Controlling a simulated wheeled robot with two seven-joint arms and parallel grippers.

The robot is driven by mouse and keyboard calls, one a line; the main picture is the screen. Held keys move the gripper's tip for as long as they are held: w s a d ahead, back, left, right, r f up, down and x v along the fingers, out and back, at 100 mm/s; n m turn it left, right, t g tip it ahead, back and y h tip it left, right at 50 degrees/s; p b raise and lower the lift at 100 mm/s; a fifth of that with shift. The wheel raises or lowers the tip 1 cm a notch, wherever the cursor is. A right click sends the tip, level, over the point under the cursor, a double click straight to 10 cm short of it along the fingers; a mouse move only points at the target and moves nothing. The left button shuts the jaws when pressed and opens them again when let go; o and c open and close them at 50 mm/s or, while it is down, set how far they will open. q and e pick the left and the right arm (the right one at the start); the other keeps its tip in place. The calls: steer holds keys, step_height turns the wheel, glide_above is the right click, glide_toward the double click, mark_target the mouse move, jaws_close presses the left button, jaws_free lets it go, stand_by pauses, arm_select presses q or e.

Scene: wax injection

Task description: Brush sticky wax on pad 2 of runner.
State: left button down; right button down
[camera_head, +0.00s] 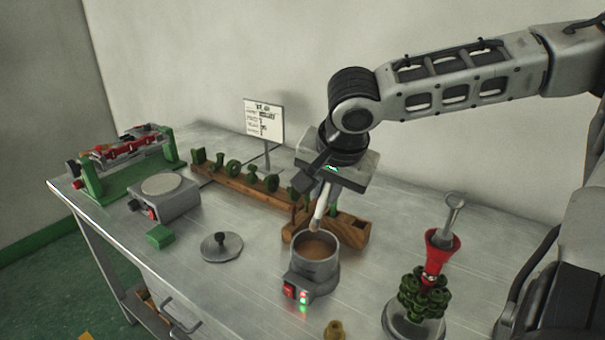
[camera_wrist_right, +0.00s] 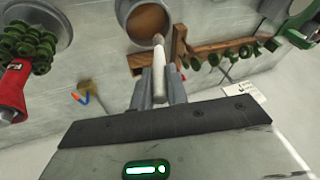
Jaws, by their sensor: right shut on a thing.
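My right gripper (camera_head: 325,190) is shut on a pale brush (camera_head: 320,208), which also shows between the fingers in the right wrist view (camera_wrist_right: 158,70). The brush points down, its tip just above or at the mouth of the grey wax pot (camera_head: 315,275); I cannot tell if it touches the brown wax (camera_head: 314,248). The pot shows at the top of the right wrist view (camera_wrist_right: 124,14). A red bar (camera_head: 125,147) lies across a green-ended stand (camera_head: 105,185) at the far left. It looks like the runner; its pads cannot be told apart. My left gripper is out of view.
A wooden rack (camera_head: 232,188) with several green pieces runs behind the pot. A red cup (camera_head: 440,255) tops a green cluster at right. A grey lid (camera_head: 222,247), green block (camera_head: 160,236) and hotplate-like box (camera_head: 165,200) stand left. A sign (camera_head: 263,120) stands behind.

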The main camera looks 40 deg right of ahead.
arm_select(q)
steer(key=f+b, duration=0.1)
steer(key=b, duration=0.1)
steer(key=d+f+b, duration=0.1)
steer(key=b, duration=0.2)
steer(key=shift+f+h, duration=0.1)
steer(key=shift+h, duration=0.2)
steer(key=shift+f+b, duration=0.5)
steer(key=shift+b, duration=0.05)
stand_by(2.2)
